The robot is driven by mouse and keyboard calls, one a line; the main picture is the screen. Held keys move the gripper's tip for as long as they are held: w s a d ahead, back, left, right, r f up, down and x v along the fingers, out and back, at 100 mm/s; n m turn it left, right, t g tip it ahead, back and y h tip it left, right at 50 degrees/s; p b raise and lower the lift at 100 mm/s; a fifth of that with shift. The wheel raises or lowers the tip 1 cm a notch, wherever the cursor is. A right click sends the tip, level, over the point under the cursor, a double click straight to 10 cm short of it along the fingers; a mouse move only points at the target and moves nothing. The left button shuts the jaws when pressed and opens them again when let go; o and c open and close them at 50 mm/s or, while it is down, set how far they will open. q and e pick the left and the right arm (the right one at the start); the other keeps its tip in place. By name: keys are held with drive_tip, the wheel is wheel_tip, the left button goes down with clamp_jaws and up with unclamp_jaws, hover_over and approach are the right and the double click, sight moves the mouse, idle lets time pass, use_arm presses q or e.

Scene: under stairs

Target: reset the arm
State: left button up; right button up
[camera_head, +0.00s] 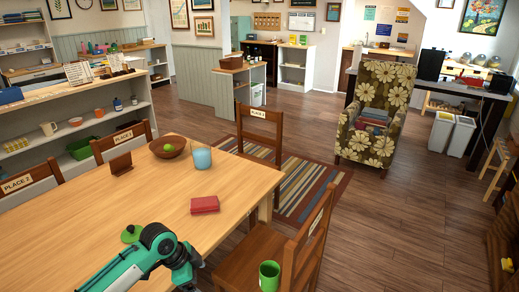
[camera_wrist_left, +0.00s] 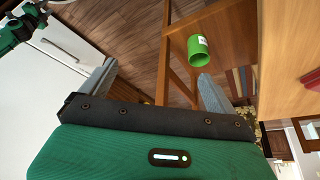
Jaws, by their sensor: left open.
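My left arm (camera_head: 150,255) comes in over the near edge of the wooden table (camera_head: 60,240) in the head view, and its gripper is out of that frame. In the left wrist view my left gripper (camera_wrist_left: 157,86) is open, its two grey fingers wide apart with nothing between them. A green mug (camera_wrist_left: 198,50) shows beyond the right finger, apart from it. The mug stands on a chair seat (camera_head: 236,262) in the head view (camera_head: 269,276). My right gripper is not in view.
Chairs stand around the table. A flowered armchair (camera_head: 385,95) is further back. Open wooden floor (camera_head: 400,225) lies to the right.

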use_arm(q)
drive_tip(key=w+a+f+n+t, duration=0.1)
drive_tip(key=a+f+n, duration=0.15)
drive_tip(key=f, duration=0.55)
drive_tip(key=w+a+f+n+t, duration=0.1)
drive_tip(key=f+n, duration=0.2)
drive_tip(key=f, duration=0.4)
drive_tip(key=s+a+f+n+y, duration=0.1)
drive_tip(key=s+a+f+n, duration=0.3)
drive_tip(key=f, duration=0.6)
drive_tip(key=s+a+f+y, duration=0.15)
drive_tip(key=s+f, duration=0.35)
drive_tip(key=f, duration=0.5)
drive_tip(key=s+a+f+n+g+y, duration=0.1)
drive_tip(key=s+f, duration=0.6)
drive_tip(key=s, duration=0.3)
drive_tip(key=s+a+f+n+y, duration=0.1)
drive_tip(key=s+f+n, duration=0.1)
drive_tip(key=s+f, duration=0.7)
drive_tip(key=s+d+f+g, duration=0.1)
drive_tip(key=s+f, duration=0.2)
drive_tip(key=s, duration=1.8)
drive_tip(key=shift+s+d, duration=0.15)
drive_tip(key=shift+s, duration=0.15)
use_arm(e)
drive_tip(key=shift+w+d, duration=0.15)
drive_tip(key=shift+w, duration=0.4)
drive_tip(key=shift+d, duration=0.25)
